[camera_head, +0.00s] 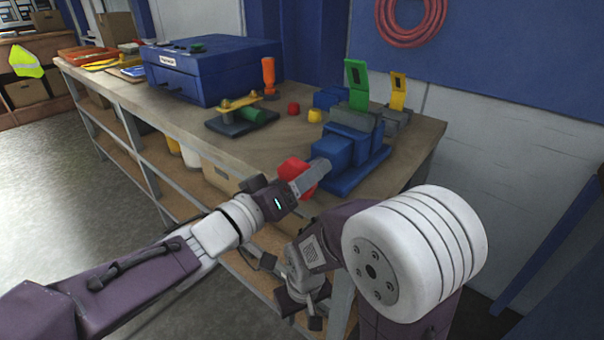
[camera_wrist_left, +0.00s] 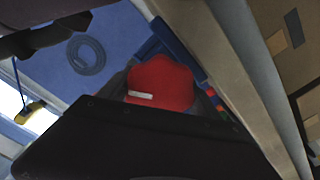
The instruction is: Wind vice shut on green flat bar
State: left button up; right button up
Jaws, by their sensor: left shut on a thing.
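The blue vice (camera_head: 340,150) stands near the right front corner of the workbench (camera_head: 172,122). The green flat bar (camera_head: 357,85) stands upright at the grey jaws on top of the vice; any gap beside it is too small to make out. A red knob (camera_head: 296,168) is at the front end of the vice and fills the middle of the left wrist view (camera_wrist_left: 160,84). My left gripper (camera_head: 303,184) is shut on the red knob, its fingers partly covering it. My right gripper (camera_head: 303,303) hangs low in front of the bench, away from the vice; its opening is unclear.
A yellow bar (camera_head: 398,91) stands upright behind the vice. A blue case (camera_head: 213,70), an orange-handled tool (camera_head: 268,75) and small red (camera_head: 293,108) and yellow (camera_head: 315,115) pieces are on the bench. A red hose coil (camera_head: 411,20) hangs on the wall.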

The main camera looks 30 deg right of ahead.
pick_arm(q)
jog(key=m, duration=0.5)
jog(key=shift+f+m+b, duration=0.1)
jog(key=shift+m+b, duration=0.2)
jog(key=shift+b, duration=0.1)
jog(key=m+b, duration=0.1)
jog(key=m, duration=0.4)
jog(key=shift+s+b, duration=0.1)
jog(key=shift+b, duration=0.25)
jog(key=m+b, duration=0.2)
jog(key=m, duration=0.4)
jog(key=shift+f+m+b, duration=0.1)
jog(key=shift+m+b, duration=0.2)
jog(key=shift+b, duration=0.05)
jog(key=m+b, duration=0.2)
jog(key=m, duration=0.3)
jog(key=shift+m, duration=0.6)
jog(key=o, duration=1.4)
jog(key=shift+c, duration=0.2)
